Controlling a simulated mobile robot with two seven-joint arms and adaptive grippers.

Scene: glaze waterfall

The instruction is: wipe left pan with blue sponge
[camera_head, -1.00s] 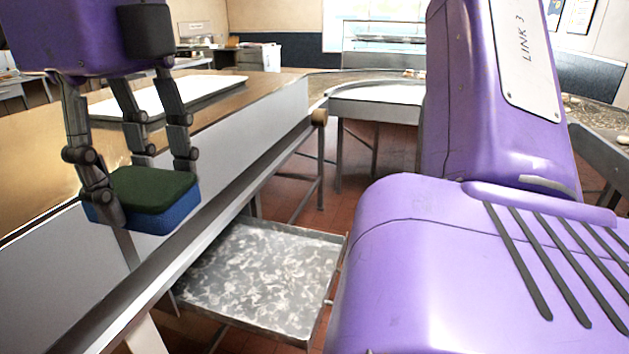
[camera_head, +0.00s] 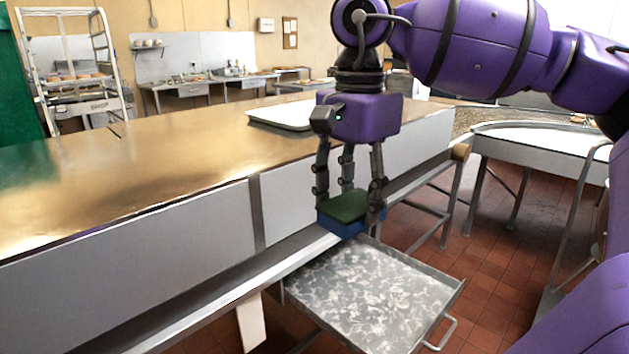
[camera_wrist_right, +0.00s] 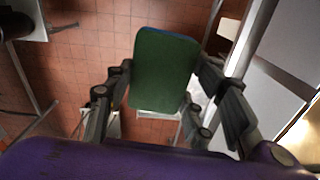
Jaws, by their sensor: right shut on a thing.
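My right gripper (camera_head: 349,206) is shut on the sponge (camera_head: 345,208), which has a dark green top and a blue underside. The sponge is held roughly level beside the counter's lower rail, above the far-left edge of the pan as seen in the head view. In the right wrist view the green face of the sponge (camera_wrist_right: 163,68) sits between the fingers. A shallow square grey pan (camera_head: 370,290) with whitish blotches lies below, a gap beneath the sponge. It is the only such pan I see. My left gripper is not in view.
A long counter with a brassy top (camera_head: 130,190) and a metal rail (camera_head: 215,295) runs along the left. A white tray (camera_head: 285,114) lies on it. A curved white-topped table (camera_head: 545,143) stands at the right. Red tile floor (camera_head: 490,270) is open between them.

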